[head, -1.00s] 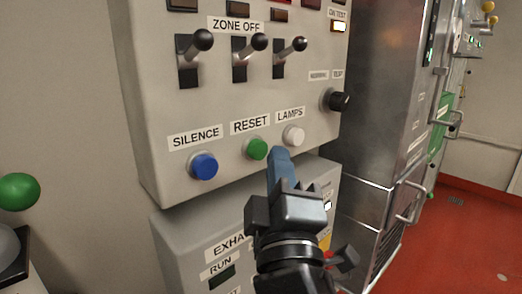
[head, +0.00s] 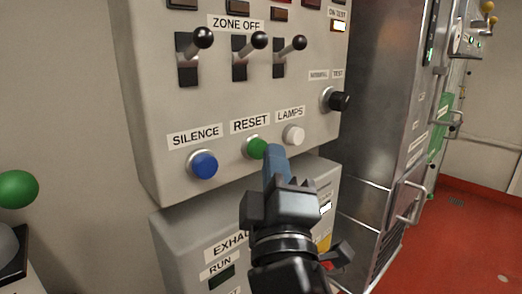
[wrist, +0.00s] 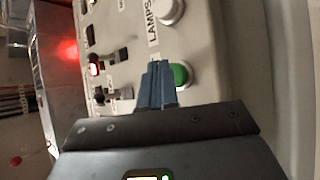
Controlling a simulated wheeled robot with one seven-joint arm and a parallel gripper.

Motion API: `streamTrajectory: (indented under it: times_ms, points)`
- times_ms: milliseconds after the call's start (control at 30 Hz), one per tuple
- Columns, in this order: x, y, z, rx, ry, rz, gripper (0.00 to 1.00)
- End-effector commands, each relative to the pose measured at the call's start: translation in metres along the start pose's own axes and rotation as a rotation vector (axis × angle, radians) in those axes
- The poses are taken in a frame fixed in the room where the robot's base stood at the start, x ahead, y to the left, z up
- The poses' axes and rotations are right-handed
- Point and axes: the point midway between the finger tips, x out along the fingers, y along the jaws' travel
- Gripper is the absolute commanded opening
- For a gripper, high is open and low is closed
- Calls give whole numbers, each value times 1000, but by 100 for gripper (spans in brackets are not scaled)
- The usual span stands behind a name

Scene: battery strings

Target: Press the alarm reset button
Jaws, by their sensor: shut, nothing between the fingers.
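The green RESET button (head: 256,148) sits on the grey alarm panel (head: 215,110), under its RESET label, between the blue SILENCE button (head: 203,165) and the white LAMPS button (head: 293,135). My gripper (head: 273,150) is shut and empty, its blue fingertips at the lower right edge of the green button in the head view. In the wrist view the green button (wrist: 180,75) shows just right of the fingertips (wrist: 158,72), which cover part of it. I cannot tell whether the tips touch it.
Three ZONE OFF levers (head: 259,41) with dark knobs stick out above the buttons. A black rotary knob (head: 339,100) juts out at the panel's right. A lower EXHAUST box (head: 185,235) is below. A green ball knob (head: 18,189) stands at the left.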

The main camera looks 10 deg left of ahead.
Motion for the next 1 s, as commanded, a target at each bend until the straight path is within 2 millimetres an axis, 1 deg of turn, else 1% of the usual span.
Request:
streamTrajectory:
  times_ms: [1000]
  points:
    - [6,-5,-5,0,1,0,0]
